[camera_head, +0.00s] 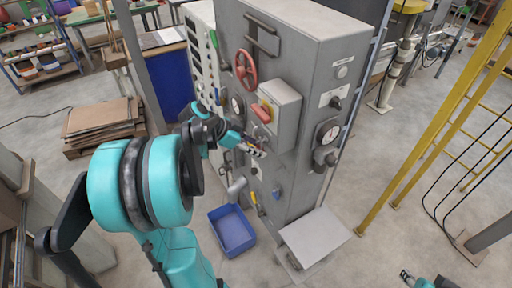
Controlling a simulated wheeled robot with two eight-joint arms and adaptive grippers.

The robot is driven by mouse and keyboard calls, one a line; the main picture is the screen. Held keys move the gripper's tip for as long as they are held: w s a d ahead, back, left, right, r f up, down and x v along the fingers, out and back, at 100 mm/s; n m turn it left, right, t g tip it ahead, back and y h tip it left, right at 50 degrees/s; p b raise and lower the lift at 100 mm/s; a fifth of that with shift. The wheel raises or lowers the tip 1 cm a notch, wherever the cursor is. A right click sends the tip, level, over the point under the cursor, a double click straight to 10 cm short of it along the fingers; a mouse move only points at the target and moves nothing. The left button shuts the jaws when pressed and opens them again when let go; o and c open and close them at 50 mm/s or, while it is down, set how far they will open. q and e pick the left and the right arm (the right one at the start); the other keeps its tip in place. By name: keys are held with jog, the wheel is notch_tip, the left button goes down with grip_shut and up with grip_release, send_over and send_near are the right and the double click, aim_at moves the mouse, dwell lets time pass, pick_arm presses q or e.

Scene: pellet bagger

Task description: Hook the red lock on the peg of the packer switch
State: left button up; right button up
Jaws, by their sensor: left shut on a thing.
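The packer switch (279,112) is a grey box with a red handle on a yellow plate, on the front of the tall grey cabinet. Its peg is too small to make out. My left gripper (257,151) is just below and left of the switch box, close to the cabinet front. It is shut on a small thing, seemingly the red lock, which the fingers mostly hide. I cannot tell whether it touches the cabinet. My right gripper (406,275) shows at the bottom right, far from the cabinet, too small to judge its jaws.
A blue bin (232,230) stands on the floor below, beside a grey platform (314,238). A yellow ladder frame (440,120) stands at right. Floor between it and the cabinet is clear.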

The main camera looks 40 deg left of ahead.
pick_arm(q)
jog(key=o, duration=1.2)
jog(key=v, duration=1.2)
jog(key=s+d+f+n+y+b, duration=0.1)
jog(key=d+f+n+b, duration=0.1)
jog(key=d+f+b, duration=0.6)
jog(key=s+d+f+n+y+b, duration=0.2)
jog(key=d+f+b, duration=0.6)
jog(key=f+b, duration=0.5)
jog(key=s+d+f+n+y+b, duration=0.2)
jog(key=d+f+b, duration=0.7)
jog(key=f, duration=0.9)
jog(key=shift+s+f+n+b, duration=0.15)
jog(key=shift+f+n+b, duration=0.15)
jog(key=shift+n+b, duration=0.5)
